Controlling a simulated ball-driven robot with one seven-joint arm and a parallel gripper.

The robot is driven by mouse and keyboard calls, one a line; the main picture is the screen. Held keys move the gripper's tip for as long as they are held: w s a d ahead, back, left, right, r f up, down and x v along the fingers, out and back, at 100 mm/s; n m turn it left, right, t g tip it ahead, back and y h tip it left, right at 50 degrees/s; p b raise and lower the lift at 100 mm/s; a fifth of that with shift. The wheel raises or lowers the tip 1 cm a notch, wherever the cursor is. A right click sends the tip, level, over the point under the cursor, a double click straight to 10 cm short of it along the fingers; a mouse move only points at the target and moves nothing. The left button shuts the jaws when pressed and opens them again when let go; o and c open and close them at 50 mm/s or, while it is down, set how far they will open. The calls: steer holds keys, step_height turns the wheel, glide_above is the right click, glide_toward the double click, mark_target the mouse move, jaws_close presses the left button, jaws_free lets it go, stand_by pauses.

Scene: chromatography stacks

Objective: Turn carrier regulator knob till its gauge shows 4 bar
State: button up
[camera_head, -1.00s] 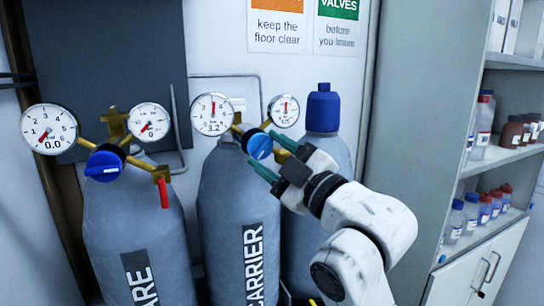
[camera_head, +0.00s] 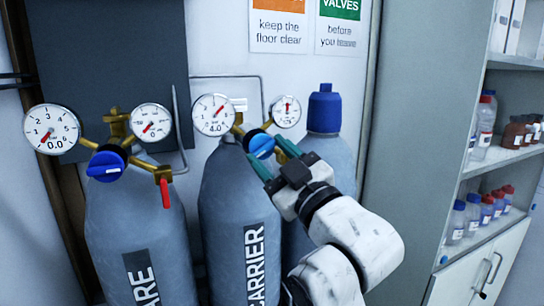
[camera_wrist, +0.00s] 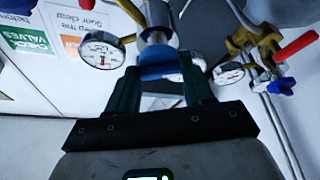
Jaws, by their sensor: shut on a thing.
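The carrier regulator sits on the grey cylinder marked CARRIER (camera_head: 255,262) in the head view. Its left gauge (camera_head: 213,114) reads 4.0, with the red needle tilted to the upper right. Its smaller right gauge (camera_head: 287,111) has a needle close to upright. The blue carrier knob (camera_head: 261,145) with a pale stripe is below and between the gauges. My gripper (camera_head: 265,149) is shut on this knob, one green finger on each side. In the wrist view the blue knob (camera_wrist: 158,66) shows between the fingers, partly hidden by them.
At left stands a cylinder ending in ARE (camera_head: 140,235), with a 0.0 gauge (camera_head: 50,129), its own blue knob (camera_head: 106,163) and a red lever (camera_head: 164,192). A blue-capped cylinder (camera_head: 325,110) stands behind my gripper. Shelves with bottles (camera_head: 485,130) are at right.

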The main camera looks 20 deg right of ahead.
steer(key=shift+f, duration=0.15)
steer(key=o, duration=1)
steer(key=shift+o, duration=0.2)
steer(key=shift+s, duration=0.1)
steer(key=v, duration=1)
steer(key=shift+s+p, duration=0.3)
steer(key=shift+d, duration=0.1)
